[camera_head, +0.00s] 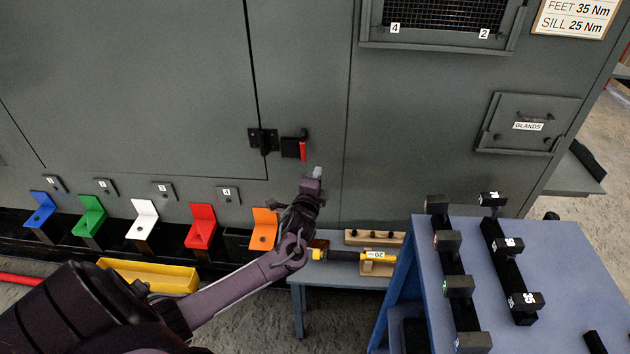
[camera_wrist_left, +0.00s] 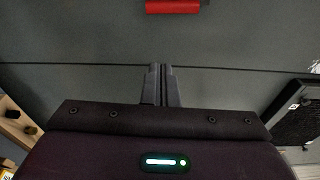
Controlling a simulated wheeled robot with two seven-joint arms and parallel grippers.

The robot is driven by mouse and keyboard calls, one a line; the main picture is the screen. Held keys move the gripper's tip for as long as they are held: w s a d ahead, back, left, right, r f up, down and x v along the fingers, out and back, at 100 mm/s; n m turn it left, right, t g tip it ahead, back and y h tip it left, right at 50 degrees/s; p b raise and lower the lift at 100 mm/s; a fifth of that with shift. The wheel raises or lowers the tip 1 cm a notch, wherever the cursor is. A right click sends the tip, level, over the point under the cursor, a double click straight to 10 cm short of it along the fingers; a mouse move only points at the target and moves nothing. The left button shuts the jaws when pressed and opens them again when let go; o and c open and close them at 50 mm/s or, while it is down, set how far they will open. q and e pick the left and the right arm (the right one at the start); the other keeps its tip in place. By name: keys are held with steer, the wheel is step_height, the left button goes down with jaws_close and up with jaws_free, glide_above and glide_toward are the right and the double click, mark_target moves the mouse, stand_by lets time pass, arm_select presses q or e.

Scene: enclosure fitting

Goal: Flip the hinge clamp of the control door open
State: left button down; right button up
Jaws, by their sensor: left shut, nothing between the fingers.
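The hinge clamp is a black block (camera_head: 290,147) with a red lever (camera_head: 303,151), mounted on the grey enclosure beside a black hinge (camera_head: 263,140) at the door's right edge. The red lever hangs downward in the head view. It also shows as a red bar (camera_wrist_left: 173,7) at the top of the left wrist view. My left gripper (camera_head: 317,172) is just below and right of the lever, apart from it. Its fingers (camera_wrist_left: 162,72) are together with nothing between them. My right gripper is not in view.
Coloured brackets, such as the red one (camera_head: 202,226) and orange one (camera_head: 264,229), line the enclosure's foot. A yellow tray (camera_head: 150,276) lies below them. A blue table (camera_head: 560,290) with black sockets stands at the right. A yellow-handled tool (camera_head: 340,255) lies on a lower bench.

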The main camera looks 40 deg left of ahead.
arm_select(q)
steer(key=shift+v, duration=1.15)
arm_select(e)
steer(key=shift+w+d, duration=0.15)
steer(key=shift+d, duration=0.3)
arm_select(q)
steer(key=shift+a, duration=0.1)
